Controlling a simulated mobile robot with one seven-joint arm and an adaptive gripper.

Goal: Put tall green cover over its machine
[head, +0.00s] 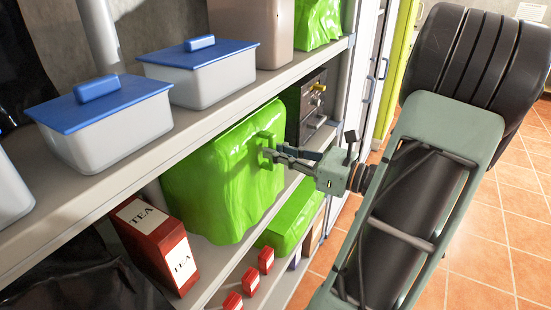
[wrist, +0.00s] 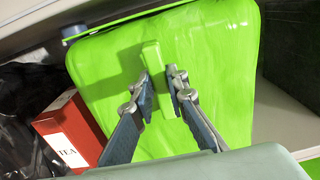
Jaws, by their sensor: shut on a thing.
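A tall green cover (head: 222,183) hangs on the middle shelf in the head view, under the upper shelf board. It fills much of the wrist view (wrist: 215,60) too. My gripper (head: 268,148) is shut on the raised green handle on the cover's front face. In the wrist view the two fingertips (wrist: 164,92) sit either side of that handle (wrist: 152,60). Whether a machine is under the cover is hidden. A dark machine with knobs (head: 308,104) stands just behind and right of the cover on the same shelf.
A red tea box (head: 160,240) stands left of the cover. Lidded white boxes (head: 205,78) and another green cover (head: 318,20) are on the shelf above. A low green item (head: 290,218) and small red boxes (head: 250,281) are below. Open tiled floor lies right.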

